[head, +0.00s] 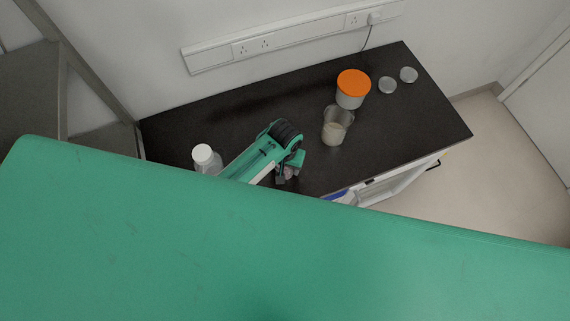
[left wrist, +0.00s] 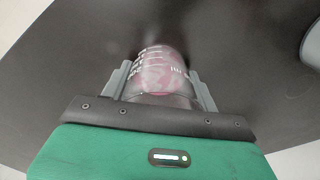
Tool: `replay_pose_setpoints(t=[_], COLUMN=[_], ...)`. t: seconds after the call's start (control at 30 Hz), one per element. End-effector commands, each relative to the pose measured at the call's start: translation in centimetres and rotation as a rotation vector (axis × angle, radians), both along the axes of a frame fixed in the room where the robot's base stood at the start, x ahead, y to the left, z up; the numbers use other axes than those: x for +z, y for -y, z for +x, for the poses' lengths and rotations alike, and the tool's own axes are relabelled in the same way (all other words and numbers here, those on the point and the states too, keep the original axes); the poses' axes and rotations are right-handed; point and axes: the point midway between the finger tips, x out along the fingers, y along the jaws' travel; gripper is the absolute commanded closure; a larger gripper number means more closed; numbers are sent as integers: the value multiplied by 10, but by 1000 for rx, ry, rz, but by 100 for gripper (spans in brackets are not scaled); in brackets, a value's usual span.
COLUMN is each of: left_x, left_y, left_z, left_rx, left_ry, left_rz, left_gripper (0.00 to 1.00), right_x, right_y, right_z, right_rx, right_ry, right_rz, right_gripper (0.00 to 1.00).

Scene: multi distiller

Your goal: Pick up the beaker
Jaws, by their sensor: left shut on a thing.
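A clear beaker with white markings and a pinkish tint (left wrist: 160,70) sits between the two grey fingers of my left gripper (left wrist: 162,82) in the left wrist view. The fingers are shut on its sides. In the head view my left gripper (head: 287,174) is over the front part of the dark bench, and the beaker there is mostly hidden by it. I cannot tell whether the beaker touches the bench. A second clear beaker with pale contents (head: 335,128) stands further right on the bench. My right gripper is not in view.
The dark bench (head: 400,130) also holds an orange-lidded jar (head: 352,88), two small silver discs (head: 388,85) and a white-capped bottle (head: 205,158) left of my arm. A wall with a socket strip (head: 290,37) is behind.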

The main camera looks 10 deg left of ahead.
Motion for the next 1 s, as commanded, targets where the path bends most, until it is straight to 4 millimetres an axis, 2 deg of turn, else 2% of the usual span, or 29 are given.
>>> replay_pose_setpoints(t=[0.33,0.57,0.77,1.0], left_x=[3,16,37,70], left_y=[0,0,1,0], left_z=[1,1,1,1], left_rx=[0,0,0,1], left_ry=[1,3,4,4], left_rz=[-1,-1,-1,-2], left_gripper=[66,66,66,66], right_x=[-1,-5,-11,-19], right_y=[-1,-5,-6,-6], right_z=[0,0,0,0], right_rx=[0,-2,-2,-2], right_ry=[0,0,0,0], right_rz=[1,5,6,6], right_gripper=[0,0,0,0])
